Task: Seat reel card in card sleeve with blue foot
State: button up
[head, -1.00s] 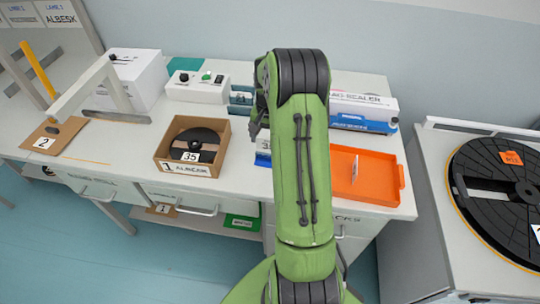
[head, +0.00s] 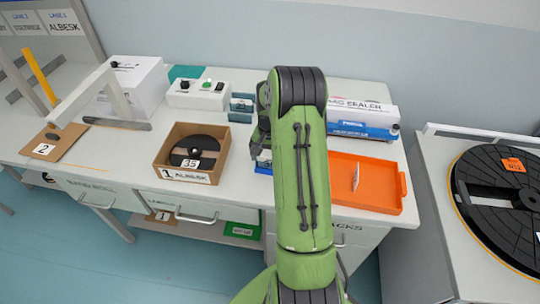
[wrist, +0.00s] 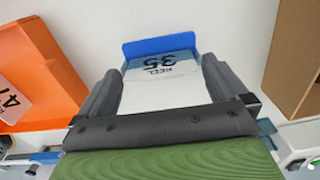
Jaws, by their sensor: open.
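The reel card (wrist: 162,68), white with "REEL 35" upside down in the wrist view, stands at the card sleeve with its blue foot (wrist: 158,44). How deep the card sits in the sleeve I cannot tell. My gripper (wrist: 163,80) is open, with one dark finger on each side of the card. I cannot tell whether the fingers touch it. In the head view my arm hides most of the card and gripper; the blue foot (head: 263,168) shows at the arm's left edge.
A cardboard box (head: 187,178) with a black reel (head: 195,150) marked 35 stands to the left. An orange tray (head: 380,198) with a pale card (head: 356,177) lies to the right. A sealer box (head: 365,130) and a control box (head: 197,95) stand behind.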

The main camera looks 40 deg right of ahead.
notch_tip(320, 180, up, 12)
jog(key=p, duration=0.2)
jog(key=a+r+n+t, duration=0.1)
jog(key=a+r+n, duration=0.1)
jog(key=a+r, duration=0.5)
jog(key=s+a+r+n+t+h, duration=0.1)
jog(key=s+a+r+n, duration=0.4)
jog(key=a, duration=0.4)
jog(key=s+a+n+t, duration=0.1)
jog(key=s+a+n, duration=0.1)
jog(key=s+a, duration=0.3)
jog(key=s+a+r+n+t+y, duration=0.1)
jog(key=s+a, duration=0.4)
jog(key=s, duration=0.5)
jog(key=shift+r+n+t, duration=0.2)
jog(key=shift+n+t, duration=0.5)
jog(key=shift+t, duration=0.1)
